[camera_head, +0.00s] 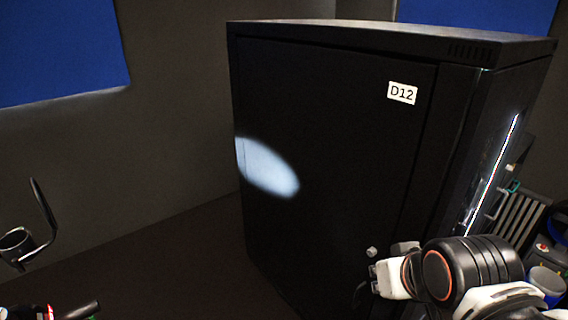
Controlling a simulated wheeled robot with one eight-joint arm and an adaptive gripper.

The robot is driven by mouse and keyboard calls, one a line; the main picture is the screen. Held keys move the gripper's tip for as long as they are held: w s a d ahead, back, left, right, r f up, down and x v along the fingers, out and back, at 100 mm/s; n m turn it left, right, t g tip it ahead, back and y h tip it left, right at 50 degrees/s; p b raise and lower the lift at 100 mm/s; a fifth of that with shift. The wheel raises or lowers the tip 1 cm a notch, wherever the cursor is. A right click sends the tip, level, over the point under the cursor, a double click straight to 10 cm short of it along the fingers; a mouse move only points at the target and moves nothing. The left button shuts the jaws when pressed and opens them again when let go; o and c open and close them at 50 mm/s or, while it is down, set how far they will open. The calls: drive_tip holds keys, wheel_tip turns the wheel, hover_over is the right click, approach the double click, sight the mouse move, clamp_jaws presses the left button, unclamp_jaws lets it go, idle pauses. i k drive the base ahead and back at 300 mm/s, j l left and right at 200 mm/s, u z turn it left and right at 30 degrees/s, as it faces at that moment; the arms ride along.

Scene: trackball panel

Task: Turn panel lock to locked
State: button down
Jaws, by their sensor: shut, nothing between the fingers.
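No panel lock can be clearly made out in the head view. My gripper (375,279), whitish, is at the lower right, in front of the cabinet's lower part, and points left. It looks shut and empty. I cannot tell whether it touches the cabinet. My dark arm hides what lies behind it.
A lit vertical strip (494,173) runs along the cabinet's right side. A slatted grey rack (520,216) and a blue-topped container (547,280) crowd the right edge. A dark ring-shaped object (15,243) is at the lower left. The floor left of the cabinet looks clear.

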sight(371, 251)
drive_tip(key=z, duration=0.3)
drive_tip(key=l+u, duration=0.3)
drive_tip(key=l, duration=0.15)
drive_tip(key=k+l+u, duration=0.25)
drive_tip(key=l, duration=0.15)
drive_tip(key=l+u, duration=0.3)
drive_tip(key=l, duration=0.15)
drive_tip(key=j+u, duration=0.1)
drive_tip(key=j, duration=0.2)
drive_tip(key=l+z, duration=0.1)
drive_tip(key=l, duration=0.25)
drive_tip(key=k, duration=0.05)
